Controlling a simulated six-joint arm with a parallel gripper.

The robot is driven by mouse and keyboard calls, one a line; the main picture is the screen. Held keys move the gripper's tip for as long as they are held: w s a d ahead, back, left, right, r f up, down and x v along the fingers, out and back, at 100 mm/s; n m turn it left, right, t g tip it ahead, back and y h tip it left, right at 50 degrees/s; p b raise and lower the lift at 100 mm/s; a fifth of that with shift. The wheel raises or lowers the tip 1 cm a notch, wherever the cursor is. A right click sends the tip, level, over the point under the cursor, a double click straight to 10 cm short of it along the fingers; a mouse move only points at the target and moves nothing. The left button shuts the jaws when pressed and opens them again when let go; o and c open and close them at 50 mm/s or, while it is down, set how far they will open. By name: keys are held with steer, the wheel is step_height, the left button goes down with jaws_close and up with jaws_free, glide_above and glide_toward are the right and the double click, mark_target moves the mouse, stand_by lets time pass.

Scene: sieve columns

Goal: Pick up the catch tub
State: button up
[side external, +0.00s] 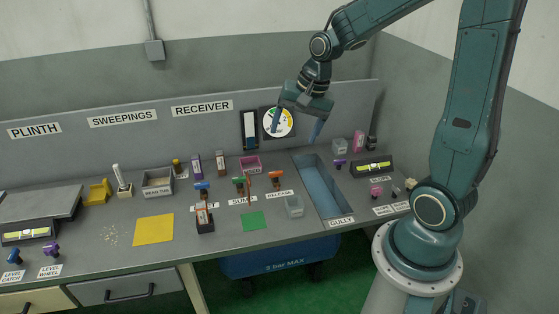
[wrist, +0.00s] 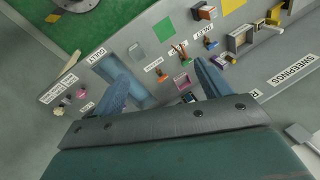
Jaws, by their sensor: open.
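No tub in view carries a readable "catch tub" label, so I cannot tell for certain which it is. A clear, open tub (side external: 293,206) stands on the bench left of the gully; it also shows in the wrist view (wrist: 137,52). A pink open tub (side external: 250,164) stands farther back, and shows in the wrist view (wrist: 182,81). Another clear container (side external: 340,146) is at the back right. My gripper (side external: 294,136) is open and empty, high above the back of the bench near the dial. Its two blue fingers are spread in the wrist view (wrist: 163,88).
The sunken blue gully (side external: 322,187) lies right of the clear tub. Small coloured levers (side external: 275,178), a grey bean tub (side external: 158,183) and a dark-based block (side external: 204,217) stand leftward. A green square (side external: 252,221) and yellow square (side external: 154,229) lie flat. The back panel carries a dial (side external: 283,122).

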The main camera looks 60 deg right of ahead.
steer(key=d+f+m+y, duration=0.1)
steer(key=d+f+m, duration=0.3)
steer(key=f, duration=0.4)
steer(key=w+d+f+m, duration=0.1)
steer(key=d+f+m, duration=0.4)
steer(key=f, duration=0.3)
steer(key=d+f+m+y, duration=0.1)
steer(key=d+f+m, duration=0.4)
steer(key=f, duration=0.3)
steer(key=shift+w+f+m+y, duration=0.2)
steer(key=shift+m+y, duration=0.1)
steer(key=shift+m, duration=0.1)
glide_above(293, 206)
steer(key=s, duration=0.3)
steer(key=shift+w+a+f, duration=0.1)
steer(key=shift+a+f, duration=0.05)
steer(key=shift+f, duration=1.15)
steer(key=shift+w+a+f, duration=0.1)
steer(key=shift+a+f, duration=0.05)
steer(key=shift+f, duration=1.2)
steer(key=shift+w+a+f, duration=0.1)
steer(key=shift+a+f, duration=0.05)
steer(key=shift+f, duration=1.15)
steer(key=shift+x, duration=2.6)
steer(key=shift+s, duration=0.1)
steer(key=c, duration=1.1)
